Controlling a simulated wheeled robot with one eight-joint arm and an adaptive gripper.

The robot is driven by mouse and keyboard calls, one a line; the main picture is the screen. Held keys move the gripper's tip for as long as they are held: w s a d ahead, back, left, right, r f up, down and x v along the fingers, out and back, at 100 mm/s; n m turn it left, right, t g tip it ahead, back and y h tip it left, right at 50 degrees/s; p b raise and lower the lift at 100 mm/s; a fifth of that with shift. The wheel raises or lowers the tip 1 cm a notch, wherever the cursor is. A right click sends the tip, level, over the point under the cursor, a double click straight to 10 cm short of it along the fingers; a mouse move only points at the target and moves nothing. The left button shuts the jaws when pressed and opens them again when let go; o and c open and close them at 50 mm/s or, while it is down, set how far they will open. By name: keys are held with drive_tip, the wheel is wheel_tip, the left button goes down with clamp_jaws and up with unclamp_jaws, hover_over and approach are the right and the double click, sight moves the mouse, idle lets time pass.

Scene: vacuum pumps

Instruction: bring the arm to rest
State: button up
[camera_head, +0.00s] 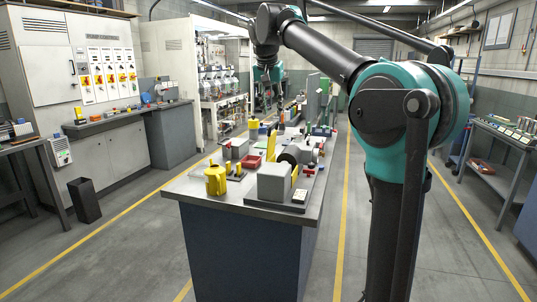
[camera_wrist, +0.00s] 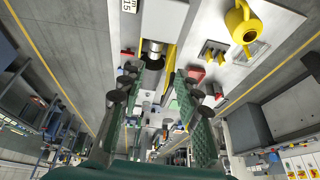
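My gripper (camera_head: 267,98) hangs from the end of my arm above the far part of the workbench in the head view, small and partly blending with the background. In the wrist view my gripper (camera_wrist: 156,78) shows two green, pad-lined fingers set well apart, with nothing held between them. The bench below is seen through the gap. My arm reaches up and forward from the right, with its elbow high over the bench.
The bench (camera_head: 252,208) carries a yellow can (camera_head: 215,179), a grey pump block (camera_head: 274,183), a red tray (camera_head: 250,162) and other parts. A black bin (camera_head: 84,200) stands on the left floor. Side tables flank clear, yellow-lined aisles.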

drive_tip(key=s+d+f+n, duration=0.1)
drive_tip(key=s+d+f, duration=0.25)
drive_tip(key=f, duration=0.55)
drive_tip(key=s+d+f, duration=0.3)
drive_tip(key=d+f, duration=0.2)
drive_tip(key=f, duration=0.3)
drive_tip(key=s+d+f+n, duration=0.1)
drive_tip(key=s+d+f, duration=0.25)
drive_tip(key=f, duration=0.55)
drive_tip(key=s+d+f, duration=0.3)
drive_tip(key=s+f, duration=0.7)
drive_tip(key=s+d+f+n+y, duration=0.1)
drive_tip(key=s+d+f, duration=0.2)
drive_tip(key=s+f, duration=0.7)
drive_tip(key=shift+s+f+n, duration=0.15)
drive_tip(key=shift+n, duration=0.15)
